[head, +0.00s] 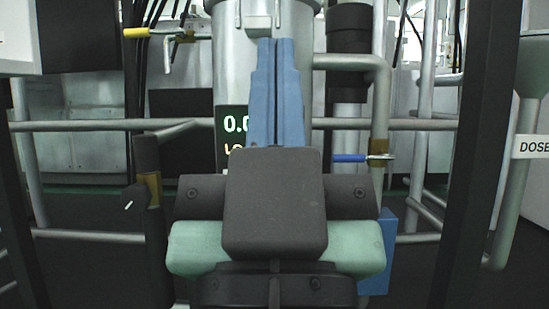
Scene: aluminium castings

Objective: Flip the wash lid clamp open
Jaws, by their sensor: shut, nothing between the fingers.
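My gripper (276,48) is in the lower middle of the head view, its blue fingers pointing up and away. The fingers lie side by side with only a thin dark line between them, shut and empty. They stand in front of a tall pale metal vessel (229,70). A small light-grey bracket (259,22) sits on the vessel just above the fingertips; I cannot tell whether it is the wash lid clamp. The vessel's top is out of frame, and no lid can be made out. My fingers hide part of the vessel's front.
A yellow-handled valve (137,33) is at upper left and a blue-handled valve (349,158) right of my gripper. A dark display (230,128) is partly hidden. A black knob (133,198) is at left. A "DOSE" label (533,146) is on a right-hand pipe. Horizontal pipes cross behind.

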